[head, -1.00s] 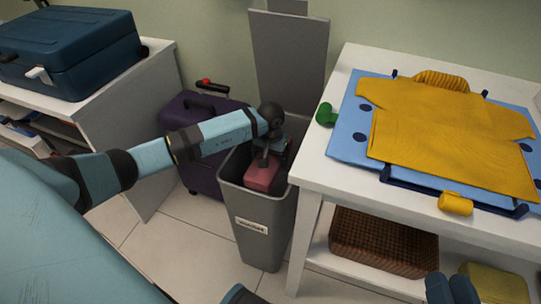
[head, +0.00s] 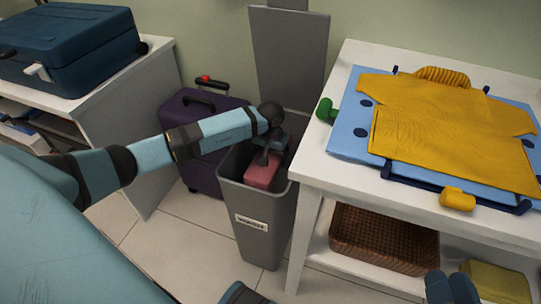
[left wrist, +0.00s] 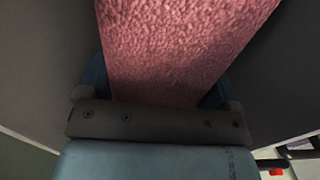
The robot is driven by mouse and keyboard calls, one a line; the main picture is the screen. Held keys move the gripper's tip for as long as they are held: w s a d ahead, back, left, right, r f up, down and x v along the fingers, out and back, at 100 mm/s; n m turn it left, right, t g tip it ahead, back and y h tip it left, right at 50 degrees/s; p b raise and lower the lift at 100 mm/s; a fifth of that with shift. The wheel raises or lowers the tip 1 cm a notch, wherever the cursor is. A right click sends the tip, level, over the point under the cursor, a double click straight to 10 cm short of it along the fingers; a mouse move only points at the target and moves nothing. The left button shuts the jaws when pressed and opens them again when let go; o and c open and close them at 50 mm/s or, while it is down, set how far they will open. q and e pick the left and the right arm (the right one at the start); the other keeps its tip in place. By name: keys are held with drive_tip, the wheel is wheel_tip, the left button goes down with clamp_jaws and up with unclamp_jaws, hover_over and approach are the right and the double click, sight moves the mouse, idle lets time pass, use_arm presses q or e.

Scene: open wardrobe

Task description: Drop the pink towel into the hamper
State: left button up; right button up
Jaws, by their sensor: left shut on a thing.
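The pink towel (head: 264,174) is a folded block inside the mouth of the grey hamper (head: 258,205), whose lid stands open behind it. My left gripper (head: 267,158) reaches down into the hamper opening and is shut on the towel. In the left wrist view the towel (left wrist: 180,45) fills the middle between the fingers, with grey hamper walls on both sides. The towel's lower part and the hamper's bottom are hidden. Dark fingers of my right gripper (head: 450,287) show at the bottom edge of the head view, cut off, away from the hamper.
A white table (head: 312,176) with a yellow shirt (head: 445,130) on a blue folding board stands close on the hamper's right. A wicker basket (head: 383,238) is on its lower shelf. A purple suitcase (head: 200,115) stands behind left. A blue case (head: 70,50) sits on the left cabinet.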

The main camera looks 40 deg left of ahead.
use_arm(q)
drive_tip(key=shift+f, duration=0.2)
idle(0.3)
drive_tip(key=o, duration=0.5)
idle(0.3)
drive_tip(key=shift+r+p, duration=2.65)
drive_tip(key=shift+r, duration=1.9)
drive_tip(key=shift+f, duration=0.1)
